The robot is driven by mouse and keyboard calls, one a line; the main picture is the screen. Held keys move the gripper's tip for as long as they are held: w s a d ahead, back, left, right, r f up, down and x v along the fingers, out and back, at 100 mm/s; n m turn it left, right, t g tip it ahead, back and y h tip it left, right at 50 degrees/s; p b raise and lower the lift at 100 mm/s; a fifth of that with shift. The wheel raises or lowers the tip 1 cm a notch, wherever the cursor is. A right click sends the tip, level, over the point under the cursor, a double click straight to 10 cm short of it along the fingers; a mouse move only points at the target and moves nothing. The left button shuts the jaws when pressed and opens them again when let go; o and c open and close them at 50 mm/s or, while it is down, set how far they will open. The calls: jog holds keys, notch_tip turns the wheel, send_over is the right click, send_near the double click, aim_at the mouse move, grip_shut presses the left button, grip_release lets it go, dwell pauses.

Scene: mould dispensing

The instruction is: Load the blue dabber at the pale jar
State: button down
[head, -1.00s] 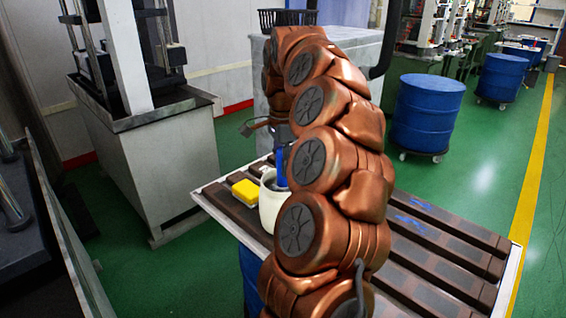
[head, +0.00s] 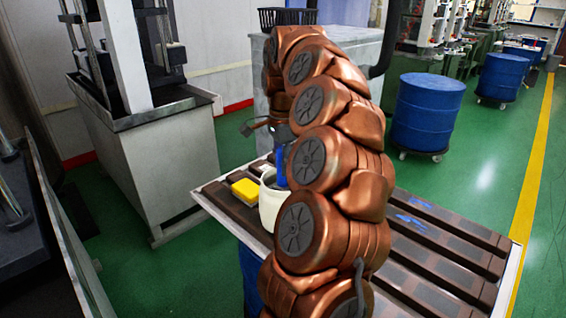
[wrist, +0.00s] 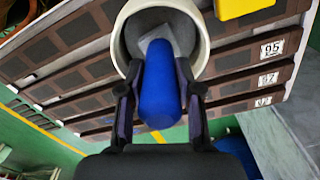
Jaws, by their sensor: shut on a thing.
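The blue dabber (wrist: 162,95) is held between the two fingers of my gripper (wrist: 157,84), which is shut on it. In the wrist view its far end overlaps the mouth of the pale jar (wrist: 204,48). A greyish patch shows inside the jar beyond that end; whether the dabber touches it I cannot tell. In the head view the jar (head: 268,208) stands upright on the slatted table, partly hidden by my arm. The dabber (head: 281,167) shows as a blue strip just above the jar's mouth. My fingers are mostly hidden there.
A yellow block (head: 245,190) lies close beside the jar on the slatted table (head: 215,192). Blue marks (head: 410,222) lie on the slats to the right of my arm. Blue drums (head: 428,112) stand on the green floor, and a grey machine cabinet (head: 160,165) stands at left.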

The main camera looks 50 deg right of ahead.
jog(key=shift+f+b, duration=0.55)
jog(key=shift+b, duration=0.2)
dwell(2.5)
jog(key=shift+r+p, duration=1.1)
jog(key=shift+r, duration=2.5)
